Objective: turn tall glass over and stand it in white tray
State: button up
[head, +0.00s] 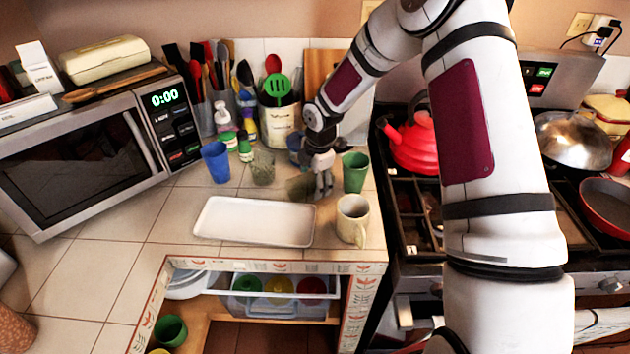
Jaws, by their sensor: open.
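The white tray (254,223) lies flat on the tiled counter, with nothing in it. My gripper (322,188) points down just behind the tray's right end, its fingers open. A dark see-through glass (299,187) is right beside the fingers on their left, at the tray's back right corner. It looks tilted or lying, but the fingers partly cover it and I cannot tell whether they touch it. Another see-through glass (262,168) stands behind the tray. Which of the two is the tall glass is not clear from this view.
A blue cup (215,162) stands behind the tray on the left. A green cup (355,172) and a cream mug (352,220) stand close on my gripper's right. Utensil holders and bottles line the back. The counter left of the tray is clear.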

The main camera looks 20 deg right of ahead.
jog(key=shift+w+f, duration=0.15)
jog(key=shift+f, duration=0.4)
jog(key=c, duration=1.6)
jog(key=shift+r, duration=0.1)
jog(key=shift+c, duration=0.2)
